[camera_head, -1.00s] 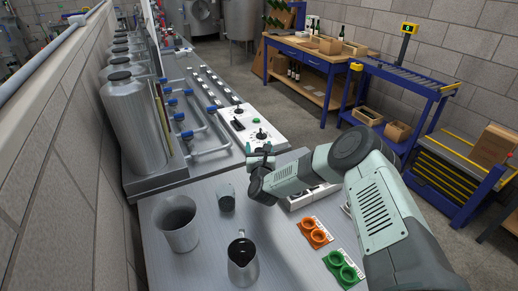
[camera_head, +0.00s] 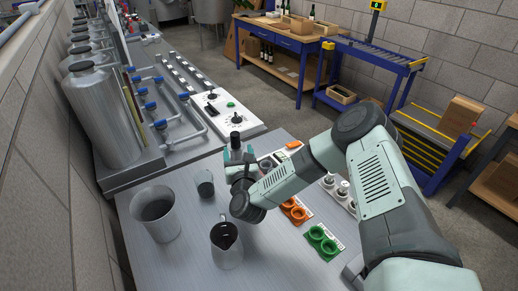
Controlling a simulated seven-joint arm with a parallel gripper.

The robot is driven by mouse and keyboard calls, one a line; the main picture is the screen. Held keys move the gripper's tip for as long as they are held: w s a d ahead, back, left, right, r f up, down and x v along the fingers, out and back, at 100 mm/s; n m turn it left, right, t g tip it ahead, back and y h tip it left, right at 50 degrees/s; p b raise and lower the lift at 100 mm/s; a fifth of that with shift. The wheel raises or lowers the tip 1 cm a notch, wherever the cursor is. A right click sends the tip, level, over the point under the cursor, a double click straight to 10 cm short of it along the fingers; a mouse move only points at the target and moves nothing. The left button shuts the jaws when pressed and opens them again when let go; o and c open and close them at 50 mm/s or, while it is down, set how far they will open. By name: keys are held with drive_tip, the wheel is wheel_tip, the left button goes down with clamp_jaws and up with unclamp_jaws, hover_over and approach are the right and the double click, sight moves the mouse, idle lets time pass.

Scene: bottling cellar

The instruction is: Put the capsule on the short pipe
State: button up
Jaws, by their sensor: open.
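My gripper (camera_head: 239,155) is open above the back part of the metal table. A dark upright cylinder (camera_head: 236,141) shows at its fingertips; I cannot tell whether it stands between the jaws or behind them. I cannot tell which thing is the capsule. Small round metal fittings (camera_head: 328,181) on a pale base sit right of my gripper, partly hidden by my arm. I cannot make out which of them, if any, is the short pipe.
A large metal beaker (camera_head: 156,212), a dark-filled jug (camera_head: 226,243) and a small glass (camera_head: 205,184) stand on the table (camera_head: 180,262). An orange holder (camera_head: 295,210) and a green holder (camera_head: 322,243) lie to the right. A control panel (camera_head: 233,118) is behind.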

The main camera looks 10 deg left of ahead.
wheel_tip(320, 180, up, 10)
drive_tip(key=w+d+n+g+y, duration=0.1)
drive_tip(key=n+g, duration=0.2)
drive_tip(key=n, duration=0.4)
drive_tip(key=w+n+g+y, duration=0.1)
drive_tip(key=n+g+y, duration=0.1)
drive_tip(key=n, duration=0.5)
drive_tip(key=s+d+r+n+g+h, duration=0.2)
drive_tip(key=s+d+r+n+h, duration=0.3)
drive_tip(key=d+r, duration=0.45)
drive_tip(key=s+d+r+n+g+h, duration=0.1)
drive_tip(key=s+d+r+n+h, duration=0.2)
drive_tip(key=s+d+r+n, duration=0.45)
drive_tip(key=s+d+r+n+g, duration=0.1)
drive_tip(key=s+d+r, duration=0.1)
drive_tip(key=s+d, duration=0.2)
drive_tip(key=s+d+r+n+g+h, duration=0.1)
drive_tip(key=s+d, duration=0.3)
drive_tip(key=s, duration=0.6)
drive_tip(key=s+d+r+n+g, duration=0.1)
drive_tip(key=s+d+r+n, duration=0.2)
drive_tip(key=s, duration=0.4)
drive_tip(key=shift+s+d+r+h, duration=0.35)
drive_tip(key=shift+d+r, duration=0.2)
drive_tip(key=shift+d, duration=0.2)
drive_tip(key=shift+n, duration=0.25)
